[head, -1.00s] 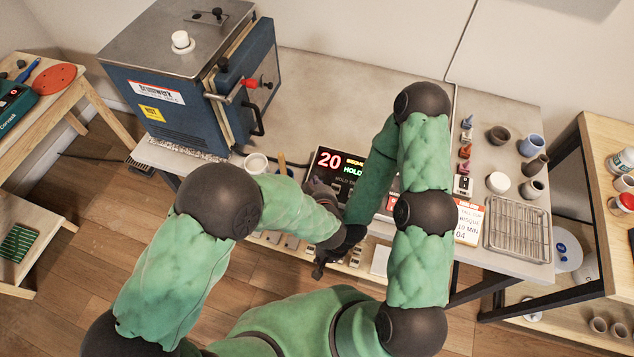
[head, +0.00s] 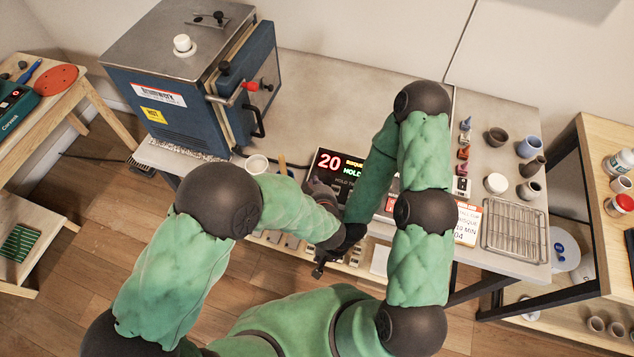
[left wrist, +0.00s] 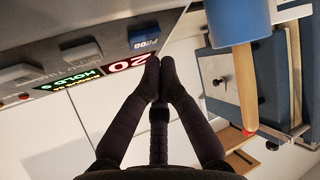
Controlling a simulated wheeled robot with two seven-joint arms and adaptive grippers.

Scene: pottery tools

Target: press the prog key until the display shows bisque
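The kiln controller's dark display (head: 337,172) shows a red 20, small text that appears to read BISQUE, and HOLD. The display also shows upside down in the left wrist view (left wrist: 92,78). The blue PROG key (left wrist: 143,36) is near the fingertips in that view; in the head view it is hidden by my arm. My left gripper (left wrist: 160,64) has its two fingertips together with nothing between them, close to the key. Contact cannot be told. In the head view the left gripper (head: 318,188) is at the display's lower left. My right gripper (head: 319,271) hangs at the table's front edge; its fingers are unclear.
A blue kiln (head: 195,85) stands at the back left. A white cup (head: 257,164) is left of the controller. A printed card (head: 468,224) mentioning bisque, a wire rack (head: 515,230) and several small pots are on the right. The table behind the controller is clear.

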